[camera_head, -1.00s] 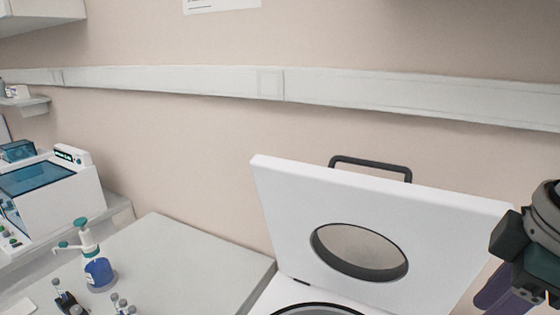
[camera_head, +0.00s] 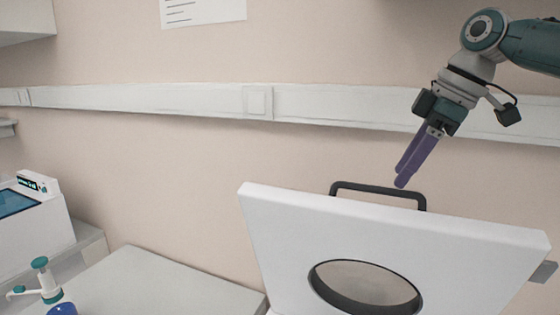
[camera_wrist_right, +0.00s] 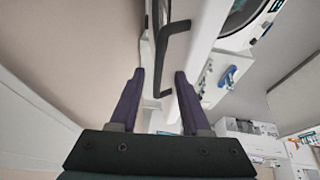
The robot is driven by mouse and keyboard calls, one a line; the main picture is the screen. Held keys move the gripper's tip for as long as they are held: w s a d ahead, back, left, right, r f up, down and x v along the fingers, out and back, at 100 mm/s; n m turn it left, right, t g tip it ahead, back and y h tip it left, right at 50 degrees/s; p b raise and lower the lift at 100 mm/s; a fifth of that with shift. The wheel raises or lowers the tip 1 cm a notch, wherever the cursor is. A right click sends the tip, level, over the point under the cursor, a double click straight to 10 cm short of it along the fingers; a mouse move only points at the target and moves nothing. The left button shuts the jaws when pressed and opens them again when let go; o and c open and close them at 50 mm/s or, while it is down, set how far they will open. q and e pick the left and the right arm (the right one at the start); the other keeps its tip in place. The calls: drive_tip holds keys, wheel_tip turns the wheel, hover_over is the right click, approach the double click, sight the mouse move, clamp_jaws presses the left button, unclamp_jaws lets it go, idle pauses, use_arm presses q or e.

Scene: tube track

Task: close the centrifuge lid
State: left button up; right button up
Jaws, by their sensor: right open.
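The centrifuge lid (camera_head: 450,250) stands raised and open, a white panel with a round window (camera_head: 365,283) in it. A dark handle (camera_head: 378,187) sits on its top edge. My right gripper (camera_head: 401,182) points down just above the handle, its purple fingers open and empty. In the right wrist view the dark handle (camera_wrist_right: 165,50) lies ahead of the open fingers of my right gripper (camera_wrist_right: 159,75), roughly in line with the gap between them. I cannot tell whether they touch. The centrifuge body is mostly out of view below. My left gripper is out of view.
A white instrument (camera_head: 35,225) stands further left. The wall with a white rail (camera_head: 180,102) is close behind the lid.

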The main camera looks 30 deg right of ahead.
sight(396, 191)
drive_tip(key=shift+p+x, duration=0.35)
drive_tip(key=shift+x, duration=1.15)
drive_tip(key=shift+c, duration=0.4)
clamp_jaws()
